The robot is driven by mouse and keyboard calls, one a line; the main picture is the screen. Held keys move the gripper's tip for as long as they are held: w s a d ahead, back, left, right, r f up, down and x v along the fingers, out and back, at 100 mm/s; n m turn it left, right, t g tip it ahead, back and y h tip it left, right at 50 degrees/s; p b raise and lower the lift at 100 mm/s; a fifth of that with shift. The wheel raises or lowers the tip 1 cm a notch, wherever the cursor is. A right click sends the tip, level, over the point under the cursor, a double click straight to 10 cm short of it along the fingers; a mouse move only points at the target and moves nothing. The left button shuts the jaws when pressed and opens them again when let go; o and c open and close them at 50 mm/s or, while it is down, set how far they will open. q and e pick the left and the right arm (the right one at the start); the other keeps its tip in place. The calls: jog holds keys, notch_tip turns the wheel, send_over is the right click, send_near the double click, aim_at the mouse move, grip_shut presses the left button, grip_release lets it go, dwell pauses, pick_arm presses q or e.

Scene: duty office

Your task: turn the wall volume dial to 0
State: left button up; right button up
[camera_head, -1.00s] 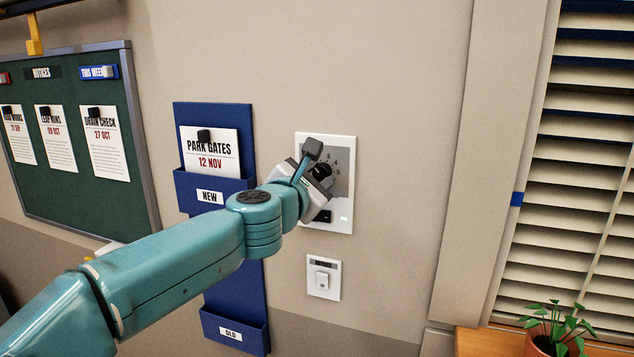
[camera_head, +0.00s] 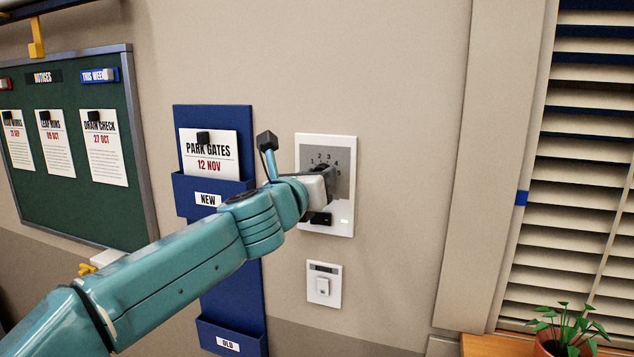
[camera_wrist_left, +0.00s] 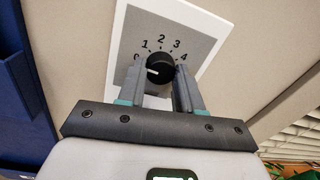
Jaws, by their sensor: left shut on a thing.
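The volume dial (camera_wrist_left: 160,69) is a round black knob with a white pointer mark, on a grey scale panel within a white wall plate (camera_head: 346,222). In the left wrist view the pointer faces left, close to the partly covered 0. The numbers 1, 2, 3 and 4 run round to the right. My left gripper (camera_wrist_left: 162,75) has one finger on each side of the knob and is shut on it. In the head view my left gripper (camera_head: 318,188) and wrist hide much of the dial and the plate's left side. My right gripper is not in view.
A small white switch plate (camera_head: 323,284) is on the wall below. A blue document holder (camera_head: 235,290) hangs left of the dial, partly behind my arm. A green notice board (camera_head: 70,170) is farther left. Window blinds (camera_head: 575,190) and a potted plant (camera_head: 565,330) are at right.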

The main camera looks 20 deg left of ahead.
pick_arm(q)
jog(key=shift+d+f+n, duration=0.1)
jog(key=shift+f+n, duration=0.2)
jog(key=shift+n, duration=0.1)
jog(key=o, duration=1)
jog(key=shift+o, duration=0.2)
jog(key=shift+r, duration=0.15)
jog(key=s+a+b, duration=0.1)
jog(key=s+b, duration=0.1)
jog(key=s, duration=1.4)
jog(key=shift+s+a+b, duration=0.15)
jog(key=shift+a+b, duration=0.05)
jog(key=shift+b, duration=0.1)
